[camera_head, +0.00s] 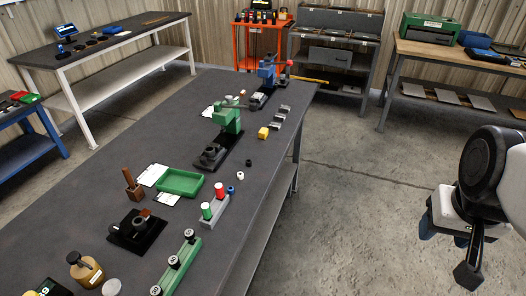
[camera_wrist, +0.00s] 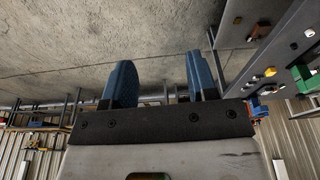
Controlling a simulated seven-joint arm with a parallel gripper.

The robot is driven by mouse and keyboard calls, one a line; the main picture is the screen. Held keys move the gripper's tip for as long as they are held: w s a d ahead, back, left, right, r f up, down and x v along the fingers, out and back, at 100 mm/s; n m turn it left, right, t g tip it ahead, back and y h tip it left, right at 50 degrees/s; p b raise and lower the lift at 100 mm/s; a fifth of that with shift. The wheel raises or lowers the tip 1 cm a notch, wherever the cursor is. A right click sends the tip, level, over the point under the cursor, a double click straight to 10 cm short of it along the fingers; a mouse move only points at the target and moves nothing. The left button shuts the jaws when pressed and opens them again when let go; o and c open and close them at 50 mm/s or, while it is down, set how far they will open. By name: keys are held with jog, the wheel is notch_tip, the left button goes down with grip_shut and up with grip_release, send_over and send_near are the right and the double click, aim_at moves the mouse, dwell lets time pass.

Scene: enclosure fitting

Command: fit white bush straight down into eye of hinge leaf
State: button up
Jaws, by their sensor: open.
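A small white ring, which looks like the white bush (camera_head: 240,176), stands on the dark bench to the right of the green tray. The hinge leaf is hard to make out; a black fixture (camera_head: 137,230) with a dark round part and a brown piece on it sits at the near left and may hold it. Whether its eye is empty cannot be told. My gripper (camera_wrist: 162,82) is open and empty, its blue fingers apart above the concrete floor. In the head view it hangs at the far right, well clear of the bench.
A green tray (camera_head: 180,183), a grey block with red and green pieces (camera_head: 213,210), a green rail (camera_head: 176,264), a green press (camera_head: 228,120) and a blue press (camera_head: 267,75) stand on the bench. Floor lies between bench and gripper.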

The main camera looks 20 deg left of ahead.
jog(key=w+a+n, duration=0.4)
jog(key=w+a, duration=0.6)
jog(key=w, duration=0.2)
jog(key=n+g, duration=0.3)
jog(key=n, duration=0.7)
send_over(240, 173)
notch_tip(240, 173, down, 18)
jog(key=shift+d+r, duration=0.15)
jog(key=shift+a, duration=0.2)
jog(key=shift+f, duration=1.4)
